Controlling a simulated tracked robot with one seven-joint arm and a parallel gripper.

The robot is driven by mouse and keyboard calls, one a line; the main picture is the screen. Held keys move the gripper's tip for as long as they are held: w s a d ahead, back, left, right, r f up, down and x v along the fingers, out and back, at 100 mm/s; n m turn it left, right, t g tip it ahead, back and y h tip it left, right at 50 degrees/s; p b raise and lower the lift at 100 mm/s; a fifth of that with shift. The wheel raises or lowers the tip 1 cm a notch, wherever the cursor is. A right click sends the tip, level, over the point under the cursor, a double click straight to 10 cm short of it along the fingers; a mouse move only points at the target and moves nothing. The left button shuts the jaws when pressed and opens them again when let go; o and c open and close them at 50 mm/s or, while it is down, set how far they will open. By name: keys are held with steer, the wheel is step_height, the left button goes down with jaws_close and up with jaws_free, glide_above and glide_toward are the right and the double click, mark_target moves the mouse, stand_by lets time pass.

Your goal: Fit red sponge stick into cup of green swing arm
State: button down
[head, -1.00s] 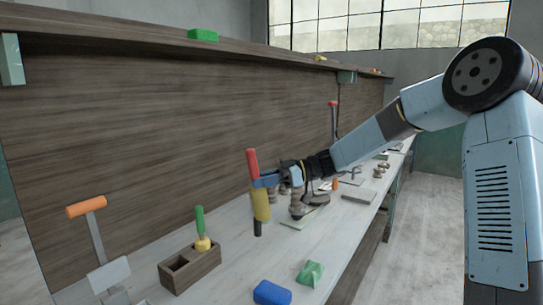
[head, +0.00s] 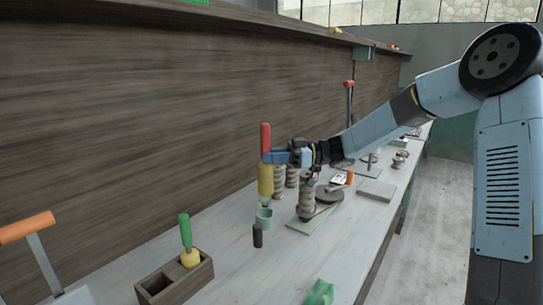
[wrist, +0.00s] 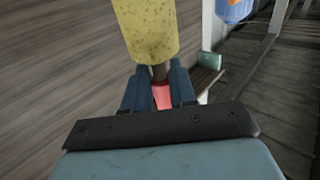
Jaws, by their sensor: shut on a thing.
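The red sponge stick has a red handle (head: 265,137) and a yellow sponge (head: 265,180) hanging below it. My gripper (head: 274,157) is shut on the stick between handle and sponge and holds it about upright. In the wrist view, the two blue fingers (wrist: 160,90) close around the stick's neck, with the yellow sponge (wrist: 147,32) beyond. A pale green cup (head: 264,217) stands just below the sponge in the head view, with a small gap between them. A short black cylinder (head: 257,237) is in front of it. The rest of the swing arm is not clear.
A wooden block (head: 178,278) holds a green-handled stick (head: 185,232). An orange-handled tool (head: 28,228) stands at left. Stacked brown pieces (head: 306,203) and a green mat (head: 316,219) are right of the cup. The tall wooden back panel (head: 130,120) runs behind.

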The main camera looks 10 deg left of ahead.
mark_target(271, 190)
steer(key=shift+a, duration=0.1)
steer(key=shift+s+f, duration=0.15)
steer(key=shift+f, duration=2.75)
steer(key=shift+f, duration=2.45)
steer(key=c, duration=0.8)
jaws_free()
steer(key=v, duration=1.3)
steer(key=shift+d+f, duration=0.15)
steer(key=shift+d, duration=0.25)
